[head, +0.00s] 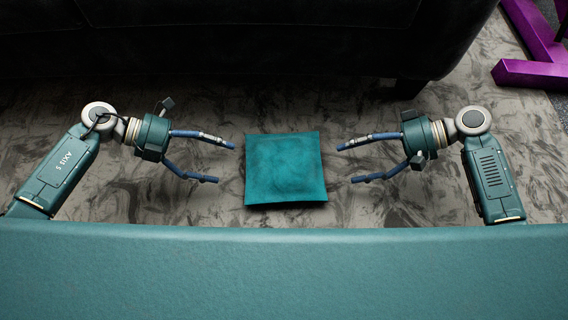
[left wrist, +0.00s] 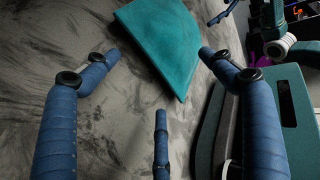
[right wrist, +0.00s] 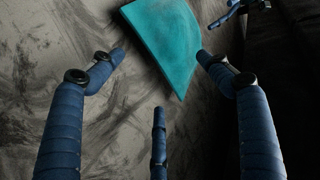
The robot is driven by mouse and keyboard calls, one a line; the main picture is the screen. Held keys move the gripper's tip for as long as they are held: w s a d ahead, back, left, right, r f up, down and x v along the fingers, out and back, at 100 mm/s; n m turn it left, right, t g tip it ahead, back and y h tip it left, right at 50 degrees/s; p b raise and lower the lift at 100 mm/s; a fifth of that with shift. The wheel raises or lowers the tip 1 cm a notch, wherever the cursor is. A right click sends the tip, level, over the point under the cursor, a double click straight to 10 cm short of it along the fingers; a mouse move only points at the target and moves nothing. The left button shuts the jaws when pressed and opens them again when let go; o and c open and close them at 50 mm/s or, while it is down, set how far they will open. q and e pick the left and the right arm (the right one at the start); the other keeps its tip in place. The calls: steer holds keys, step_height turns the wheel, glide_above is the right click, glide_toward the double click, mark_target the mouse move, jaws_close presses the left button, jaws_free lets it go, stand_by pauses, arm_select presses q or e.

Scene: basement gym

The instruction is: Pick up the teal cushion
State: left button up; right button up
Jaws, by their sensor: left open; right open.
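The teal cushion (head: 286,168) is square and lies on the grey patterned floor in the middle of the head view. My left gripper (head: 226,162) is open just left of it, fingers pointing at its left side, apart from it. My right gripper (head: 345,163) is open just right of it, fingers pointing at its right side, also apart. The cushion shows ahead of the fingers in the left wrist view (left wrist: 165,40) and in the right wrist view (right wrist: 166,42). Nothing is between the fingers of either gripper.
A black sofa (head: 240,40) stands along the back, with a short foot (head: 408,88) on the floor. Purple metal equipment (head: 530,72) stands at the top right. The floor (head: 300,108) around the cushion is clear. My own teal body fills the bottom of the head view.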

mark_target(251, 164)
arm_select(q)
steer(key=x, duration=0.8)
arm_select(e)
steer(key=x, duration=0.8)
arm_select(q)
steer(key=c, duration=1.3)
arm_select(e)
steer(key=c, duration=1.3)
